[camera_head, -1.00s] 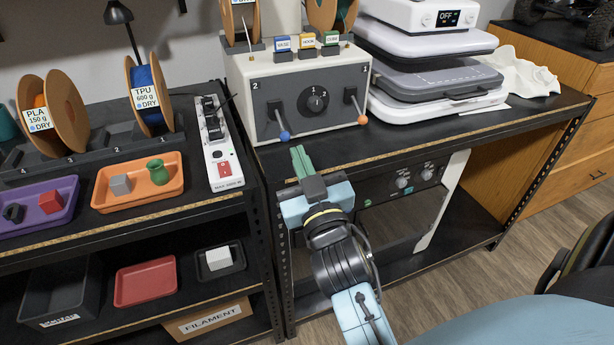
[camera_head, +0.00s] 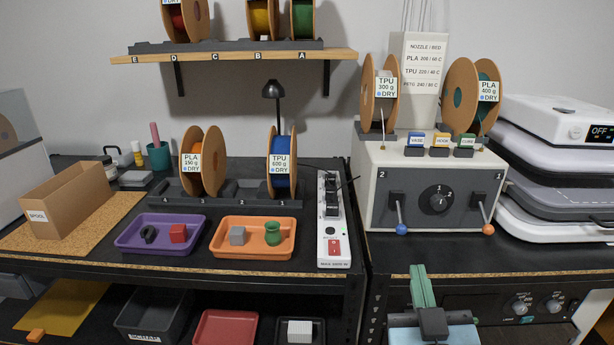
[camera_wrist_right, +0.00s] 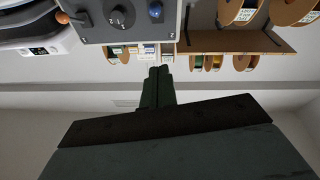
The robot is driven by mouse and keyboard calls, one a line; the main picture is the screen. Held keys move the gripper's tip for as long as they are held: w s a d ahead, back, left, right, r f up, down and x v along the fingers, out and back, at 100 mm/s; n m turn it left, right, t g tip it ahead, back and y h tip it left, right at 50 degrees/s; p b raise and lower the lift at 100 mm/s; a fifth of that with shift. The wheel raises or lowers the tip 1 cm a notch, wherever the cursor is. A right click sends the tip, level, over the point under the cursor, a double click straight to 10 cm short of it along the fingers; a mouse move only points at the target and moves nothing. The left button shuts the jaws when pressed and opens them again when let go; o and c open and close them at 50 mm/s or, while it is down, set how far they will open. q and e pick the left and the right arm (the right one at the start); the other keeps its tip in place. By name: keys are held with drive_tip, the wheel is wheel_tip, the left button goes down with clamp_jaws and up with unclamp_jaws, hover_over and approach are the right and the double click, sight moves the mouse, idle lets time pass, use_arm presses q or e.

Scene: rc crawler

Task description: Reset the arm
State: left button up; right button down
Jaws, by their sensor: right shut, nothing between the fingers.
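My right gripper (camera_head: 421,287) stands upright at the lower right of the head view, in front of the dark bench's front edge and below the grey control box (camera_head: 432,190). Its green fingers are together with nothing between them. In the right wrist view the shut fingers (camera_wrist_right: 157,88) point up the picture towards the box (camera_wrist_right: 130,20), which appears upside down, with a clear gap to it. Most of my right arm is below the head view's edge. My left arm and gripper are not in view.
A purple tray (camera_head: 160,248) and an orange tray (camera_head: 252,252) holding small items stand on the left bench. A white power strip (camera_head: 334,222), filament spools (camera_head: 201,162) and a stack of white appliances (camera_head: 555,170) stand around. Bare bench top lies before the box.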

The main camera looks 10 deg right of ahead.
drive_tip(key=a+f+n+g+y+p, duration=0.1)
drive_tip(key=a+f+g+y+p, duration=0.25)
drive_tip(key=f, duration=0.95)
drive_tip(key=a+f+n+g+y+p, duration=0.25)
drive_tip(key=a+f, duration=0.25)
drive_tip(key=f, duration=0.8)
drive_tip(key=s+f+g+p, duration=0.4)
drive_tip(key=s+f+g, duration=0.2)
drive_tip(key=s+f, duration=0.6)
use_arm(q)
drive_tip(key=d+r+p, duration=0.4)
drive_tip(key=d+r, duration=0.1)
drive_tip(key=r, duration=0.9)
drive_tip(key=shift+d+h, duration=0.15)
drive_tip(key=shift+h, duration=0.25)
use_arm(e)
drive_tip(key=s+d+f+g, duration=0.2)
drive_tip(key=s+d+f, duration=0.1)
drive_tip(key=s, duration=0.4)
drive_tip(key=s+d+f+g, duration=0.2)
drive_tip(key=s+d+f, duration=0.1)
drive_tip(key=s, duration=0.5)
drive_tip(key=s+d+f+g, duration=0.3)
drive_tip(key=s, duration=0.5)
drive_tip(key=shift+s+d+f+h, duration=0.15)
drive_tip(key=shift+s+f+h, duration=0.1)
drive_tip(key=shift+f+h, duration=0.05)
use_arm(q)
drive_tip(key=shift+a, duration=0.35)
